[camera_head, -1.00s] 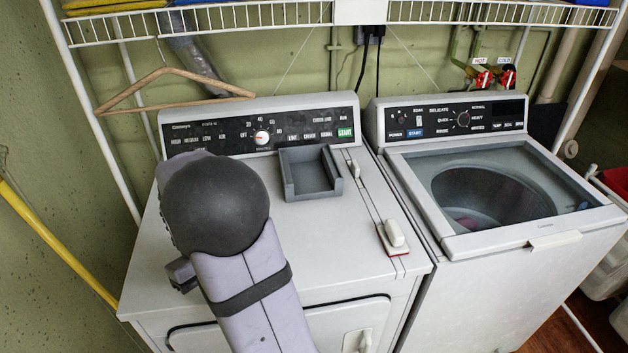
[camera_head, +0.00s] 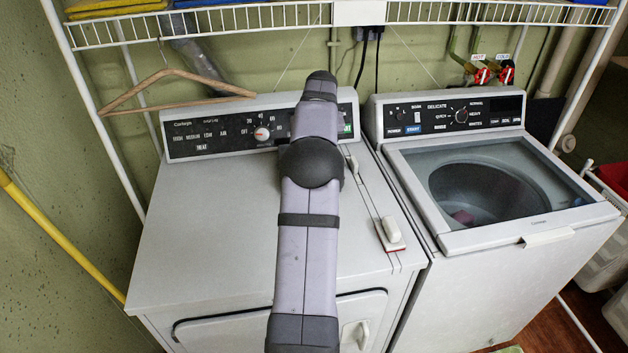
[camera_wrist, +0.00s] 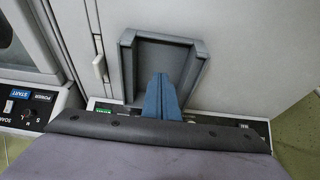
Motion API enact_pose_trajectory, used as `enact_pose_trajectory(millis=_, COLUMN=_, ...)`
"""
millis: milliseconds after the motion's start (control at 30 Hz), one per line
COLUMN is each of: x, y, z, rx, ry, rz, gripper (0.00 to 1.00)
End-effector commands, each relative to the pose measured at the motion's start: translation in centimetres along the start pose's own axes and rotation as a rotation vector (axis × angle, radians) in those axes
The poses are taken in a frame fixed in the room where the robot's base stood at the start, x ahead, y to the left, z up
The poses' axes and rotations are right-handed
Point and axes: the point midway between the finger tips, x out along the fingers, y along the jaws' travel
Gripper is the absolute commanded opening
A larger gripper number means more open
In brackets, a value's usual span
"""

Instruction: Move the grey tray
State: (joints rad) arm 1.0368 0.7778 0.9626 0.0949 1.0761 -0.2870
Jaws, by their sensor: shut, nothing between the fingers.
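The grey tray (camera_wrist: 168,50), a shallow tray with raised edges, lies on the top of the left machine (camera_head: 215,225). In the head view my arm hides it. In the wrist view its floor and several raised edges show, and my gripper (camera_wrist: 160,78) covers part of it. The blue fingers are shut together with nothing between them. They overlap the part of the tray nearer the control panel; I cannot tell whether they touch it.
The left machine's control panel (camera_head: 215,130) rises behind the tray area. A white-handled brush-like object (camera_head: 391,235) lies at the right edge of the top. The washer (camera_head: 490,180) stands to the right. A wire shelf (camera_head: 250,18) with a hanger (camera_head: 165,80) hangs above.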

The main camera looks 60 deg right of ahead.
Motion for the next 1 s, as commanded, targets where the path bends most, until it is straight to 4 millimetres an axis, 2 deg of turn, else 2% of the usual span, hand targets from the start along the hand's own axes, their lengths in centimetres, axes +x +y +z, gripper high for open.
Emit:
enact_pose_trajectory(millis=267, x=0.9, y=-0.1, z=0.0, rx=-0.001, ry=-0.001, rz=-0.001, gripper=0.0)
enact_pose_trajectory(millis=433, x=2.9, y=-0.1, z=0.0, rx=-0.001, ry=-0.004, rz=-0.002, gripper=0.0)
enact_pose_trajectory(millis=867, x=9.8, y=-0.2, z=0.0, rx=-0.002, ry=-0.003, rz=-0.002, gripper=0.0)
enact_pose_trajectory(millis=1000, x=9.5, y=-0.1, z=0.6, rx=-0.001, ry=0.0, rz=-0.001, gripper=0.0)
